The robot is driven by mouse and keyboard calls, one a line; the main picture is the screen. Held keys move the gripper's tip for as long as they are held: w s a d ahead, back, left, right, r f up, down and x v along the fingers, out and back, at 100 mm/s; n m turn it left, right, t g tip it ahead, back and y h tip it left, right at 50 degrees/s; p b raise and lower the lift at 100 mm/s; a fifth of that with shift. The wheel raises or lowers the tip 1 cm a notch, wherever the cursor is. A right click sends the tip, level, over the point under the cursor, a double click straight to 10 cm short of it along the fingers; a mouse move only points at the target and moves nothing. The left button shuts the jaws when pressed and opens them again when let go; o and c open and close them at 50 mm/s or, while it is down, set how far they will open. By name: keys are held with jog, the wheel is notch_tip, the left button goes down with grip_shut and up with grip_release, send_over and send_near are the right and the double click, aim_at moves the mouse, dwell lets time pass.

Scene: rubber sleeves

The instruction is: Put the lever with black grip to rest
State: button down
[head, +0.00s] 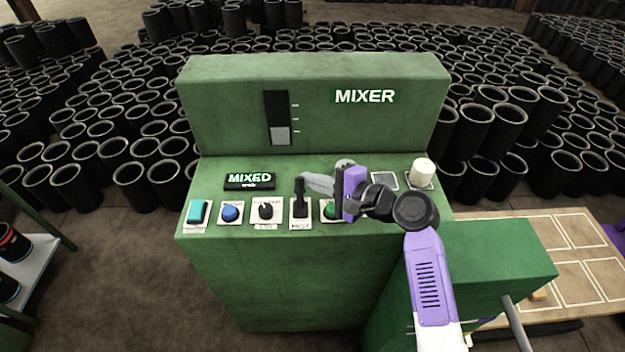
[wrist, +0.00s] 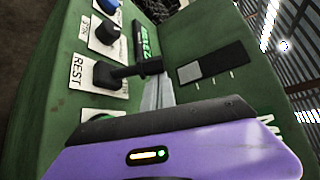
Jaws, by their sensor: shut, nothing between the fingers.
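The lever with the black grip (head: 300,188) stands on a white plate on the sloping panel of the green mixer (head: 230,270). In the wrist view the lever (wrist: 112,74) points away from the REST label (wrist: 77,75), toward the back of the panel. My gripper (head: 312,182) is shut and empty, with its grey fingers just right of the lever in the head view. In the wrist view the fingertips (wrist: 155,88) are close by the black grip; I cannot tell whether they touch it.
Left of the lever are a black knob (head: 266,210), a blue button (head: 230,213) and a teal switch (head: 197,211). A green button (head: 331,210) is partly hidden by my gripper. A white knob (head: 422,172) stands at the right. The upright MIXER back panel (head: 220,105) rises behind.

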aim_at(298, 187)
jog(key=shift+s+f+n+t+y+b, duration=0.1)
jog(key=shift+s+n+t+y+b, duration=0.4)
jog(key=shift+b, duration=1.2)
jog(key=shift+s+n+b, duration=0.3)
jog(key=shift+s+n, duration=0.1)
jog(key=shift+s+r, duration=0.25)
jog(key=shift+r, duration=0.2)
jog(key=shift+s+r, duration=0.1)
jog(key=shift+s, duration=0.7)
jog(key=shift+s+f+t+b, duration=0.3)
jog(key=shift+s+b, duration=0.15)
jog(key=shift+b, duration=0.25)
jog(key=shift+s+n+t+y+b, duration=0.35)
jog(key=shift+n+t+b, duration=0.15)
jog(key=shift+n, duration=0.1)
jog(key=shift+s+b, duration=0.3)
